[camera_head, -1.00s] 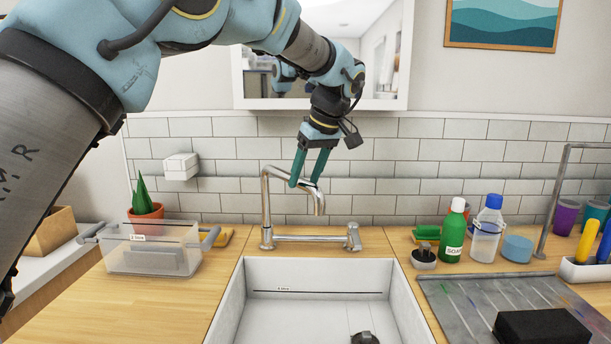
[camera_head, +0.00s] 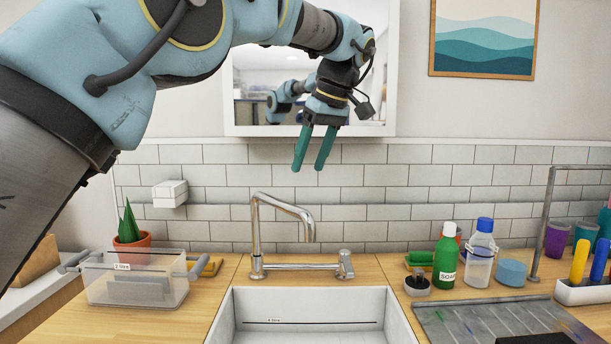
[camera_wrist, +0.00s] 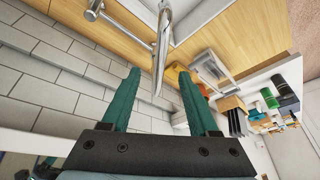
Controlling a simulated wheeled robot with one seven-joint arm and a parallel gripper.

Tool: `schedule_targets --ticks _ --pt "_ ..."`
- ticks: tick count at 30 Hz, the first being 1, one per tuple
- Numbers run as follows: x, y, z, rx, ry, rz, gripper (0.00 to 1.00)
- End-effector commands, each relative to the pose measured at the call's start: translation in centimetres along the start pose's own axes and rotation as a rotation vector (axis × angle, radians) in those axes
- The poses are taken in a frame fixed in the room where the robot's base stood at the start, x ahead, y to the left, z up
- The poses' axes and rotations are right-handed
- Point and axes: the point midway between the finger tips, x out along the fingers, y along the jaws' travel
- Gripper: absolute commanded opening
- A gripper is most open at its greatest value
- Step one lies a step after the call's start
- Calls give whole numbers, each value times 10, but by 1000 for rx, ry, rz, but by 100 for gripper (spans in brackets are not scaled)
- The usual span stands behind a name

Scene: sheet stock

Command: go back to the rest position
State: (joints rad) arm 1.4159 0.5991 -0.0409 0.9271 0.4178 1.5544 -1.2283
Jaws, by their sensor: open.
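My gripper (camera_head: 308,166) is open and empty, with its two green fingers apart and pointing down. In the head view it hangs in the air above the metal faucet (camera_head: 285,206), in front of the tiled wall and just below the mirror. In the wrist view the gripper (camera_wrist: 158,82) shows both fingers with nothing between them but the faucet's pipe (camera_wrist: 163,40) beyond the tips. The gripper and the faucet look apart in the head view.
The white sink (camera_head: 310,331) lies below the faucet. A clear bin (camera_head: 135,290) and a potted plant (camera_head: 130,243) stand left. A green soap bottle (camera_head: 447,262), a clear blue-capped bottle (camera_head: 480,262) and a drying mat (camera_head: 490,325) are right. The mirror (camera_head: 250,95) is close behind my arm.

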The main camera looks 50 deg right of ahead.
Motion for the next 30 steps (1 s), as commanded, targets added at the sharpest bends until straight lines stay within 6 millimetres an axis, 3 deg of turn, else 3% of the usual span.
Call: schedule_targets --ticks 21,23,26,30 --pt "4 -6 -7 2 -5 -5 61" --pt "15 -16 -17 6 -14 -10 61" --pt "46 -48 -44 22 -41 -23 61" --pt "106 -121 -82 49 -101 -35 61"
